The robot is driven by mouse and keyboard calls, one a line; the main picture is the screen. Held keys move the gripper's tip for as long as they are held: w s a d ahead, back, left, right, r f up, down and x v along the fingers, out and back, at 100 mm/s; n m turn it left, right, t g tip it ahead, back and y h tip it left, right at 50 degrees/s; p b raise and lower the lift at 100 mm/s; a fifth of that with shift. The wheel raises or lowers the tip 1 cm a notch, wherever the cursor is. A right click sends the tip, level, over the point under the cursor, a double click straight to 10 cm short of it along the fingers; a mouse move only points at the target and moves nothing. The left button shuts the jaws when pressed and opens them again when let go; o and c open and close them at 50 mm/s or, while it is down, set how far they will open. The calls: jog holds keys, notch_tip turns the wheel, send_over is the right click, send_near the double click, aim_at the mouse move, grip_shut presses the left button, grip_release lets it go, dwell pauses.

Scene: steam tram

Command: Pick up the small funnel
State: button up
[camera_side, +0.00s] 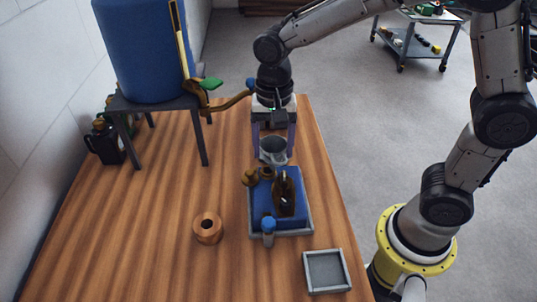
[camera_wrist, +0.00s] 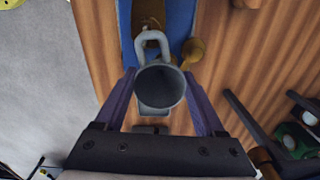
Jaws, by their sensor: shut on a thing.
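My gripper (camera_side: 273,157) points down and is shut on the small funnel (camera_side: 273,147), a grey, wide-mouthed piece. In the wrist view the purple fingers of my gripper (camera_wrist: 159,82) stand on both sides of the funnel (camera_wrist: 160,86). Its round dark mouth faces the camera, and a grey loop handle shows at its top side. The funnel's lower end is hard to make out. In the side view it appears just behind the blue-lined tray (camera_side: 303,231); whether it touches anything below cannot be told.
A brown bottle (camera_side: 285,192), a small brass piece (camera_side: 250,178) and a blue-capped vial (camera_side: 268,230) are at the tray. A wooden ring (camera_side: 208,227) and an empty grey tray (camera_side: 327,271) lie in front. A blue tank (camera_side: 148,55) on a stand is at left.

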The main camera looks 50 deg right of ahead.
jog(key=s+d+r, duration=0.3)
jog(key=s+r, duration=0.6)
jog(key=s, duration=0.3)
jog(key=w+a+n, duration=0.1)
jog(key=w+a, duration=0.8)
jog(key=w, duration=0.3)
jog(key=w+a+f+n, duration=0.2)
jog(key=a+f+n, duration=0.1)
jog(key=a+f, duration=0.8)
jog(key=shift+w+a+f, duration=0.15)
jog(key=shift+a+f, duration=0.05)
jog(key=shift+a, duration=0.55)
jog(key=shift+f, duration=1.95)
dwell(0.8)
